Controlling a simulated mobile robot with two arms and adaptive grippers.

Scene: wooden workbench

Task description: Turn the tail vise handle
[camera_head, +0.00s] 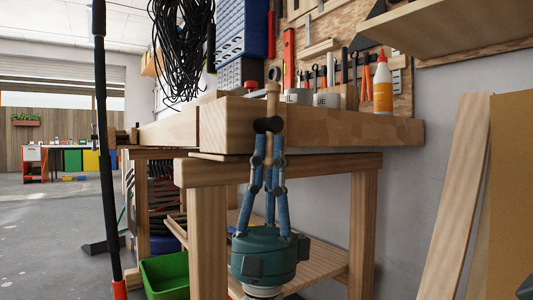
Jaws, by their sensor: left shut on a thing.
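The tail vise handle (272,98) is a light wooden bar standing upright at the near end of the wooden workbench (310,132). Its lower part is hidden behind my left gripper's fingertips and a dark round part at the vise. My left gripper (269,136) comes from below, with its teal body under the bench end and its blue fingers pointing up. The fingers are shut on the handle. My right gripper cannot be made out in this view.
A green bin (165,275) stands on the floor at the left of the bench. A glue bottle (382,84) and tape rolls (326,100) sit on the bench top. A black pole (105,150) stands at the left. Boards (455,190) lean at the right.

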